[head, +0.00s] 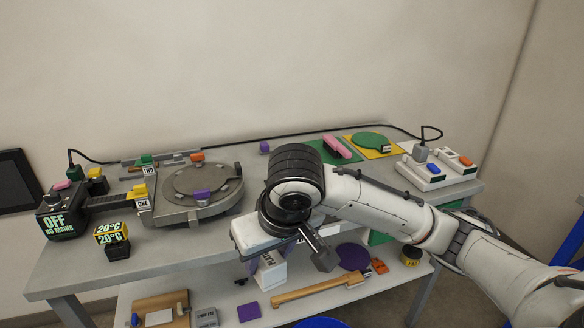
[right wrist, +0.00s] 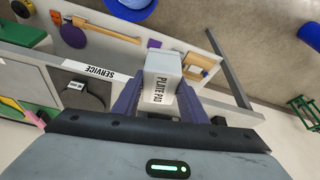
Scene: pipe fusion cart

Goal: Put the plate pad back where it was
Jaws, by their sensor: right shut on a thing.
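The plate pad (head: 271,271) is a pale block with dark lettering on its side. In the right wrist view the plate pad (right wrist: 161,84) sits between the two purple fingers, its label facing the camera. My right gripper (right wrist: 160,104) is shut on it. In the head view my right gripper (head: 262,266) is at the cart's front edge, and its own wrist hides much of it. The pad hangs in front of the bench top, above the lower shelf in the picture. My left gripper is not in view.
The bench top (head: 80,262) carries a round grey plate machine (head: 205,193) on the left, and a green mat (head: 330,150) and white switch box (head: 440,172) on the right. The lower shelf (head: 225,292) holds a purple disc (head: 353,256), a wooden-handled tool (head: 318,289) and a purple square (head: 249,312).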

